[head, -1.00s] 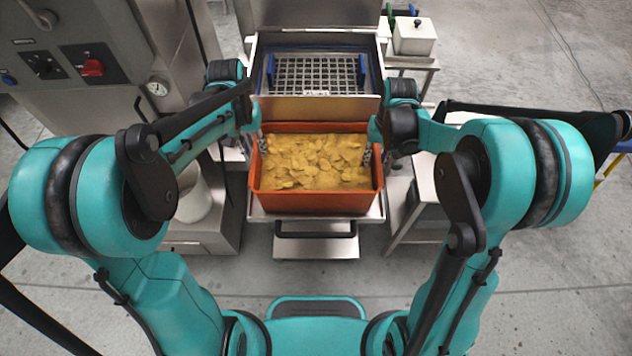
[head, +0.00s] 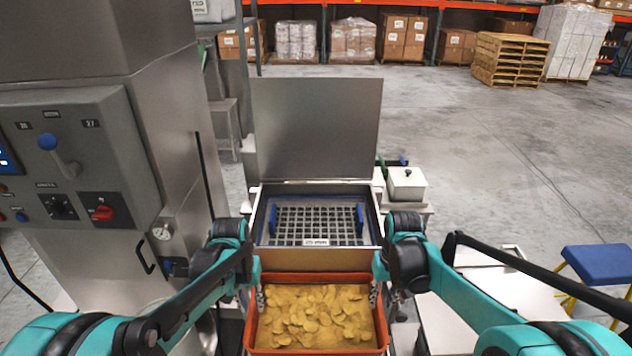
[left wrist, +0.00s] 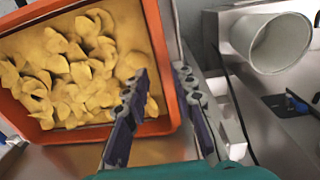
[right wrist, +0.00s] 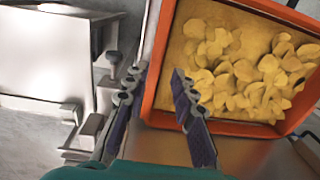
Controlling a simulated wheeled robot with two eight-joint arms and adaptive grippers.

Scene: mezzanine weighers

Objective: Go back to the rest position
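An orange crate (head: 318,279) filled with yellow chips (head: 318,312) sits at the bottom middle of the head view, in front of an open-lidded steel machine. My left gripper (head: 261,296) is at the crate's left wall and my right gripper (head: 375,294) at its right wall. In the left wrist view my left gripper (left wrist: 160,72) has its fingers apart, one over the chips and one outside the rim. In the right wrist view my right gripper (right wrist: 159,73) also has its fingers apart, either side of the rim. Whether any finger touches the crate cannot be told.
The machine's basin holds a grid (head: 315,222) with blue handles; its lid (head: 316,125) stands up behind. A control cabinet (head: 80,150) rises at left. A white lidded box (head: 407,185) and a blue stool (head: 597,264) are at right. Open floor lies beyond.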

